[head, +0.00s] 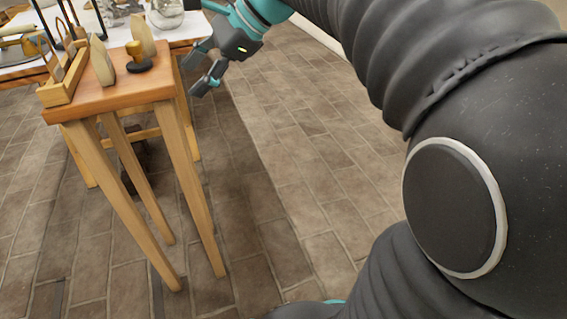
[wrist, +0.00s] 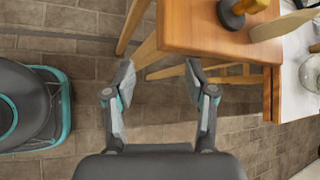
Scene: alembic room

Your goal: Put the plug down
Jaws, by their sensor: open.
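A small stopper-like piece with a black base and golden top (head: 138,62), which may be the plug, stands on a wooden stool-like table (head: 120,92). It also shows at the top of the wrist view (wrist: 236,16). My gripper (head: 201,68) is open and empty, off the right side of this table, over the floor. In the wrist view my gripper's fingers (wrist: 160,75) are spread with only floor and table legs between them. The gripper is apart from the stopper and touches nothing.
Two pale pointed pieces (head: 103,62) and a wooden rack (head: 62,82) share the small table. A white-topped table (head: 118,32) behind holds a glass vessel (head: 165,14). The brick floor (head: 290,170) to the right is clear.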

